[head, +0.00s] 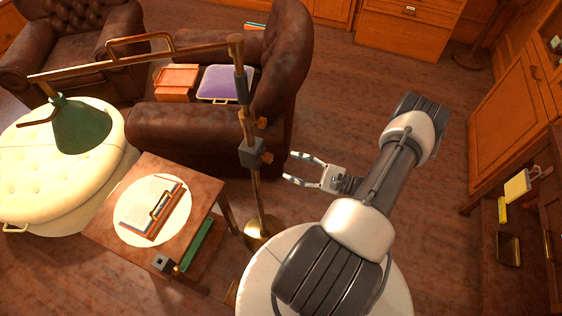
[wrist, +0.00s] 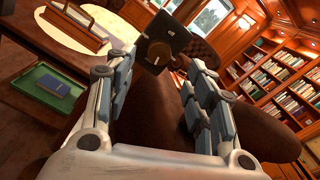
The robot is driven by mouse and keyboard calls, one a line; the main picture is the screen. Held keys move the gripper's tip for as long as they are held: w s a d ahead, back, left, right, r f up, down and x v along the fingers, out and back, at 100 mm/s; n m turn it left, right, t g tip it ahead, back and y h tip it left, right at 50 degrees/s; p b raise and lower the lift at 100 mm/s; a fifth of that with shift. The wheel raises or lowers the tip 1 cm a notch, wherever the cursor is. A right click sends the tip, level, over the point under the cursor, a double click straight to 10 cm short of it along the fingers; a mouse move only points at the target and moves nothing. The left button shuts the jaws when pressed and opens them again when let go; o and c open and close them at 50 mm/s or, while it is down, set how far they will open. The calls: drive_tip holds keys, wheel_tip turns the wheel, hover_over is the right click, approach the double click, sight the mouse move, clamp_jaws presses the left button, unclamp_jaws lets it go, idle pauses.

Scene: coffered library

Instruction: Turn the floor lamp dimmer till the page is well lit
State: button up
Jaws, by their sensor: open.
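The floor lamp has a brass pole (head: 247,120), a long arm and a green shade (head: 80,125) at the left. A grey dimmer box (head: 252,154) with a small brass knob (head: 267,157) sits on the pole. The open book page (head: 150,194) rests on a stand on the side table, within a pale bright disc. My gripper (head: 289,169) is open and empty, just right of the box. In the wrist view the dark box (wrist: 175,32) and its round brass knob (wrist: 159,53) show beyond and between the open fingers, with no contact visible.
The side table (head: 100,232) stands left of the pole, with a green tray (wrist: 45,90) on its lower shelf. A brown leather armchair (head: 175,140) is behind the lamp; a cream tufted ottoman (head: 60,165) is at left. Floor (head: 425,200) is clear toward the right cabinets.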

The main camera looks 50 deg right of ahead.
drive_tip(key=shift+v, duration=2.3)
drive_tip(key=shift+w, duration=0.1)
